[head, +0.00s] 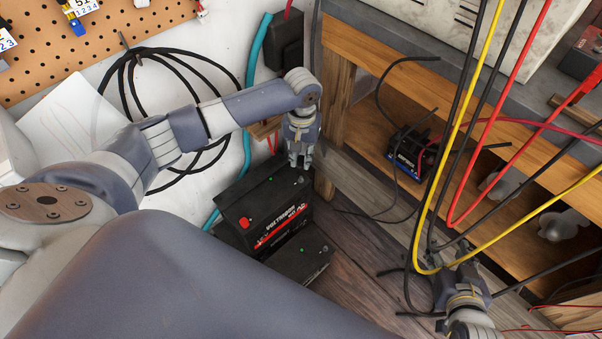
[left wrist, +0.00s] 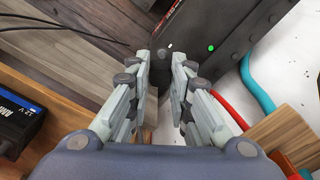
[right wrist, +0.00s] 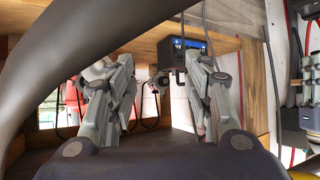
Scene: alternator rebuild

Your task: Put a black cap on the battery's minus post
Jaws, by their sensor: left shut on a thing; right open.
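The black battery (head: 262,200) with red and white lettering stands at the middle, and a red cap (head: 245,222) sits at its left end. Its dark body also shows in the left wrist view (left wrist: 215,25). My left gripper (head: 300,163) points down just above the battery's far right corner. In the left wrist view, its fingers (left wrist: 162,65) are close together, shut on a small dark thing, taken as the black cap, barely distinct from the dark battery behind.
A low black box (head: 305,262) stands in front of the battery. A wooden shelf (head: 350,110) stands to the right, with a blue-black unit (head: 405,155) inside. Yellow (head: 455,110), red and black cables hang near my right gripper. A teal hose (head: 252,60) runs behind the battery.

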